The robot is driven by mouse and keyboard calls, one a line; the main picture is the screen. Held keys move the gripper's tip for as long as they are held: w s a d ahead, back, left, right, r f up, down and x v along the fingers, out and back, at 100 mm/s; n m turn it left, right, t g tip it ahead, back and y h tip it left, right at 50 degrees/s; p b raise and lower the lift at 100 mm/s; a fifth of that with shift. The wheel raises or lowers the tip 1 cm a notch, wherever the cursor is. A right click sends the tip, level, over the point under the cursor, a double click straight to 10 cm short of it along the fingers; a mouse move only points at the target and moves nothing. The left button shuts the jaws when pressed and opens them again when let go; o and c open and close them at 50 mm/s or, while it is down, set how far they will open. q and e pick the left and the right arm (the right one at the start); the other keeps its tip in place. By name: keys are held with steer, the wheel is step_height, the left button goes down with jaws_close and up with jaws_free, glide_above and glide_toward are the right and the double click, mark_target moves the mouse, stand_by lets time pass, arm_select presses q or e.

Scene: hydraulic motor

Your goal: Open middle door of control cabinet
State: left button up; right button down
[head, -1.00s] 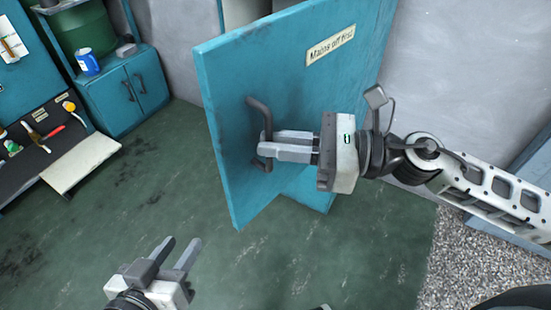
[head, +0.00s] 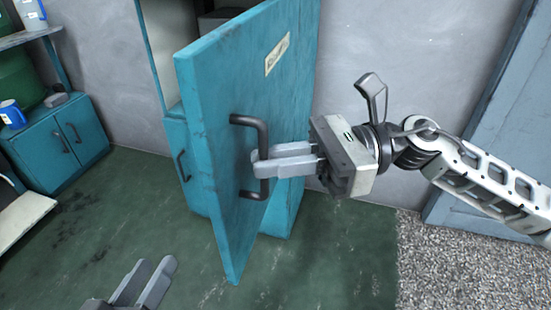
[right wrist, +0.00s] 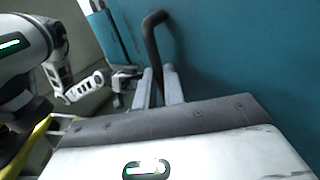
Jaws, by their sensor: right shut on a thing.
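The teal middle door (head: 215,110) of the control cabinet stands swung well open in the head view, with a pale label near its top. Its dark bar handle (head: 248,122) is upright on the door's face. My right gripper (head: 258,163) is shut on the handle, its fingers across the bar's middle. In the right wrist view the handle (right wrist: 152,40) rises from between the fingers (right wrist: 158,84) beside the teal door panel (right wrist: 240,60). My left gripper (head: 145,280) is low at the bottom left of the head view, its two fingers apart and empty, away from the door.
Behind the door the cabinet interior (head: 165,45) shows, with a lower teal door (head: 178,150) below it. A low teal cupboard (head: 60,145) with a blue mug (head: 12,114) stands at the left. Green floor (head: 130,230) is clear in front; gravel (head: 455,255) lies at the right.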

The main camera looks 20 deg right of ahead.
steer(key=c, duration=1.5)
jaws_free()
steer(key=shift+w+d, duration=0.1)
arm_select(q)
steer(key=shift+a+f+y+p, duration=0.15)
steer(key=shift+f+y+p, duration=0.15)
steer(key=shift+f+p, duration=0.25)
arm_select(e)
steer(key=s+d, duration=0.3)
steer(key=d, duration=1.2)
steer(key=shift+d, duration=0.35)
arm_select(q)
steer(key=shift+r, duration=0.2)
